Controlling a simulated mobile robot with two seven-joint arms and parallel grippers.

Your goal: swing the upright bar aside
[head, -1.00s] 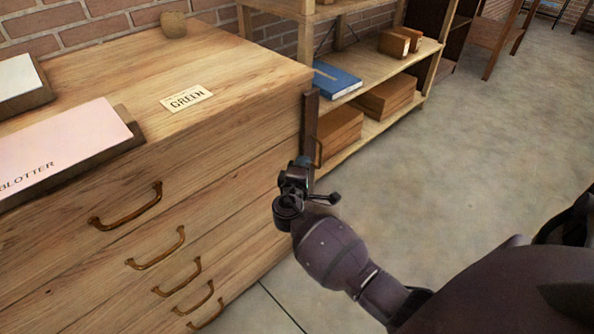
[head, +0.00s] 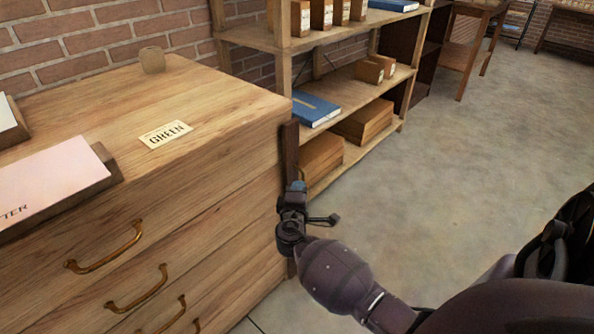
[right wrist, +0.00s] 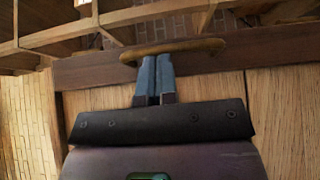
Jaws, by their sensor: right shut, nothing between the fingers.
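The upright bar (head: 291,150) is a dark wooden strip standing along the right front corner of the wooden drawer chest (head: 200,120). In the right wrist view the bar (right wrist: 240,58) runs across the picture, with a brass handle (right wrist: 190,46) on it. My right gripper (head: 297,187) is in front of the bar and hides part of it. Its blue fingers (right wrist: 154,62) are shut and empty, with their tips overlapping the handle's left half; I cannot tell whether they touch it. My left gripper is not in view.
The chest has several brass drawer pulls. An open shelf (head: 345,85) with a blue book (head: 314,109) stands behind. The floor (head: 440,190) to the right is clear.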

